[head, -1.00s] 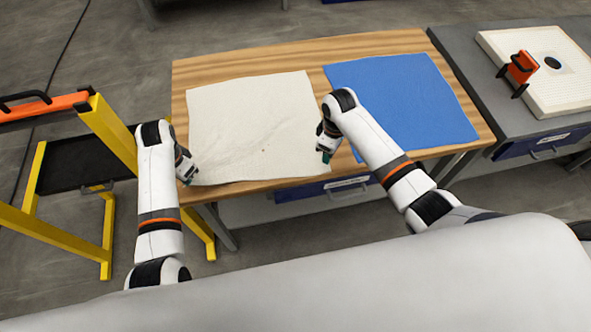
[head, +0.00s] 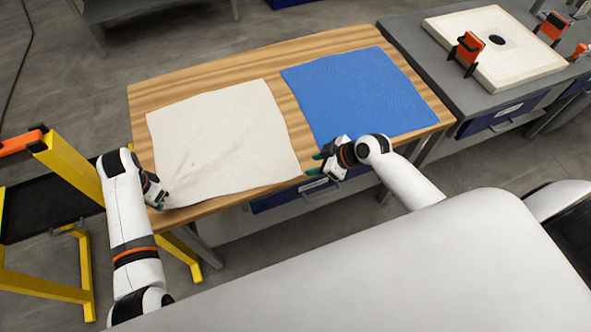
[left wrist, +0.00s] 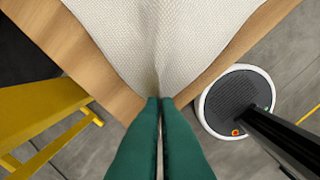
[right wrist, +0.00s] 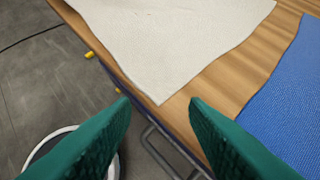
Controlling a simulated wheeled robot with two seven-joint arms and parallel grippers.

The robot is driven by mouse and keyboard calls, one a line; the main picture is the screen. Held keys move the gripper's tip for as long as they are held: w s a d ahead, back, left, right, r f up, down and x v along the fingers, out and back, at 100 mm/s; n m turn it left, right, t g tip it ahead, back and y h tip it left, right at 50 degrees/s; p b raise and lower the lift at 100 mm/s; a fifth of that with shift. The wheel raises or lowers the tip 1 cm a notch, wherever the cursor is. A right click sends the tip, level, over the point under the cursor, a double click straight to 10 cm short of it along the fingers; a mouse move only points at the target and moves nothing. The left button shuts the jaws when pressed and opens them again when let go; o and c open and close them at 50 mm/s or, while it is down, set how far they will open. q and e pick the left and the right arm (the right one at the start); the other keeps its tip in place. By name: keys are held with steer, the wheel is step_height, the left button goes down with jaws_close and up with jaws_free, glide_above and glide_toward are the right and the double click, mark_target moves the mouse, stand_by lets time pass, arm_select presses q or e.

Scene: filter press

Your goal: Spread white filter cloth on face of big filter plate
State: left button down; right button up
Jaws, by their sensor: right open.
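The white filter cloth (head: 222,140) lies nearly flat on the wooden table, with small wrinkles. My left gripper (head: 160,203) is at its near left corner; in the left wrist view its green fingers (left wrist: 160,100) are closed together on the gathered corner. My right gripper (head: 315,164) is open and empty near the table's front edge, just right of the cloth's near right corner. In the right wrist view that corner (right wrist: 165,90) lies free beyond the spread fingers (right wrist: 158,104). A white square plate (head: 520,62) with a dark centre hole, likely the big filter plate, lies on the grey bench.
A blue cloth (head: 355,92) lies on the wooden table (head: 200,78) right of the white one. Orange clamp-like parts (head: 467,48) stand at the plate's edges. A yellow frame (head: 70,165) stands close to my left arm.

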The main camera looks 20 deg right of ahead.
mark_target(294, 171)
steer(key=shift+x, duration=3.45)
steer(key=shift+c, duration=0.3)
jaws_close()
steer(key=shift+r, duration=2.45)
